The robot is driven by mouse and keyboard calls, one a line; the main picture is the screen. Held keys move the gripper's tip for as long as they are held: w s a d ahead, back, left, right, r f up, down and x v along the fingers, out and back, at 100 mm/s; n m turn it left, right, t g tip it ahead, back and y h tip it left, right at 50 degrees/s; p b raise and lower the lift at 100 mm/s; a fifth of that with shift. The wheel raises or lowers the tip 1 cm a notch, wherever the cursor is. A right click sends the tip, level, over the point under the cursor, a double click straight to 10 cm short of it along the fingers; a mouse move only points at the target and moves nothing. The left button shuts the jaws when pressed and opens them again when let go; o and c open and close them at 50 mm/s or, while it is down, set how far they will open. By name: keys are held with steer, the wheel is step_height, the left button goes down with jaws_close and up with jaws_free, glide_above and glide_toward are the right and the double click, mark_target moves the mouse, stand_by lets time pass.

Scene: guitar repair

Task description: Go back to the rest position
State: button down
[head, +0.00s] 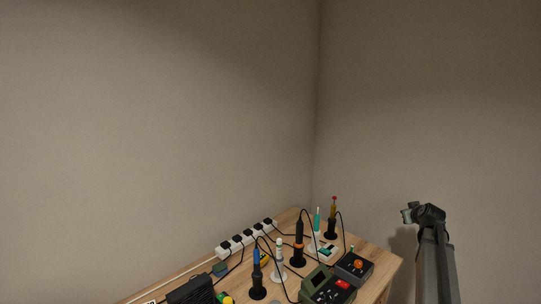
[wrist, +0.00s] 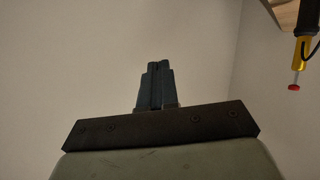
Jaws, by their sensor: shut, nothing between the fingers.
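A black boxy thing (head: 190,290) is cut off by the bottom edge of the head view; it may be the fan, but I cannot tell. No switch on it can be made out. My gripper (head: 408,213) is raised in the air to the right of the workbench, apart from everything on it. In the wrist view my gripper (wrist: 157,68) has its two dark fingers together with nothing between them.
The wooden workbench (head: 384,266) stands in the corner. It holds a white power strip (head: 236,244), several irons in stands, cables and dark control units (head: 328,286). A yellow tool with a red tip (wrist: 299,70) shows in the wrist view. Air around my gripper is clear.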

steer(key=s+d+f+m+g+h, duration=0.1)
steer(key=s+d+f, duration=0.25)
steer(key=f, duration=0.25)
steer(key=s+d+f+g+h, duration=0.1)
steer(key=s+d+f, duration=0.2)
steer(key=d+f, duration=0.15)
steer(key=s+a+f+n+g+y, duration=0.1)
steer(key=s+a+f+g, duration=0.2)
steer(key=s+a+f, duration=0.6)
steer(key=s+a+f+n+g, duration=0.1)
steer(key=s+a+f+g, duration=0.2)
steer(key=f, duration=1)
steer(key=s+a+f+n+g+y, duration=0.1)
steer(key=s+a+f+g, duration=0.1)
steer(key=s+a+f, duration=0.7)
steer(key=s+a+f+g, duration=0.35)
steer(key=s+f, duration=0.25)
steer(key=s, duration=0.3)
steer(key=s+a+f+g, duration=0.2)
steer(key=s+a+f, duration=0.35)
steer(key=s, duration=0.25)
steer(key=s+a+m+g+y, duration=0.1)
steer(key=s+a, duration=0.6)
steer(key=s, duration=0.2)
steer(key=s+a+m+g+y, duration=0.1)
steer(key=s+a+m+g, duration=0.1)
steer(key=s+a, duration=0.5)
steer(key=s, duration=0.3)
steer(key=shift+s+m, duration=0.25)
steer(key=shift+m, duration=0.05)
